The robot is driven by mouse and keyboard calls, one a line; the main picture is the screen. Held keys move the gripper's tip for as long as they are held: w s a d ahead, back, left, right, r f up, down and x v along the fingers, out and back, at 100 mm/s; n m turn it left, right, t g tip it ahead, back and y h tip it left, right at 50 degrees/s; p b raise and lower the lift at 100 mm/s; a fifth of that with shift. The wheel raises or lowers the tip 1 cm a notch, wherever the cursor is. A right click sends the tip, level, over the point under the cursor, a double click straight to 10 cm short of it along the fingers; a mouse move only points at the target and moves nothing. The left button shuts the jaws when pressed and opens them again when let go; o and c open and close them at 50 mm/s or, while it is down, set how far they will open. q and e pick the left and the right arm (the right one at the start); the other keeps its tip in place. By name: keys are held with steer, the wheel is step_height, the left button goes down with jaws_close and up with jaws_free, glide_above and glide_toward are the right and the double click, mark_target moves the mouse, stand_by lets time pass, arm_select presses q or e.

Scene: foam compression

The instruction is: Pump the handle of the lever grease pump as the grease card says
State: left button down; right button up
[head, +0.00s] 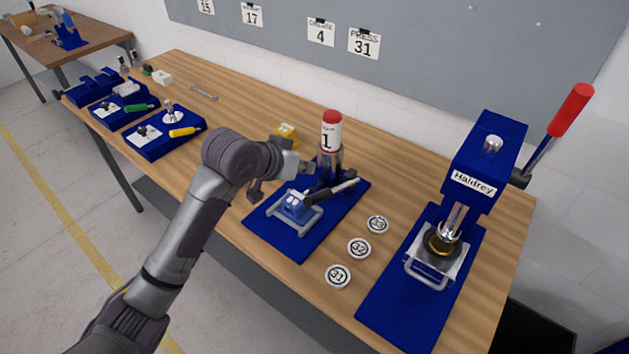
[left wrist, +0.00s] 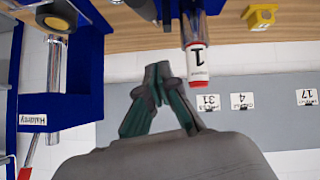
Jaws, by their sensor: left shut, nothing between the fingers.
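The lever grease pump (head: 331,160) stands on a blue mat, with a clear barrel under a white label reading "1" and a red cap. Its dark handle (head: 340,188) reaches out to the right, low over the mat. The pump's red cap and label also show upside down in the left wrist view (left wrist: 196,62). The grease card (head: 320,32) on the grey board reads "GREASE 4". My left gripper (head: 303,169) is beside the pump, on its left in the head view. Its fingers (left wrist: 157,72) are closed together and empty. My right gripper is out of view.
A blue Haldrey press (head: 487,150) with a red-ended lever stands at the right on its own mat. Discs marked 31, 32 and 33 (head: 359,248) lie between the mats. A yellow block (head: 287,133) is behind my gripper. Blue fixtures (head: 165,135) stand at the left.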

arm_select(q)
steer(key=p+x, duration=0.1)
steer(key=x, duration=0.4)
steer(key=shift+s+f+p, duration=0.1)
steer(key=shift+f+p, duration=0.1)
steer(key=shift+p, duration=0.2)
steer(key=shift+s+a+f+p, duration=0.1)
steer(key=shift+s+f+p, duration=0.2)
steer(key=shift+f, duration=0.2)
steer(key=shift+s+a+f+p, duration=0.1)
steer(key=shift+s+f+p, duration=0.15)
steer(key=shift+f, duration=0.25)
steer(key=shift+s+f, duration=0.3)
steer(key=shift+f, duration=0.25)
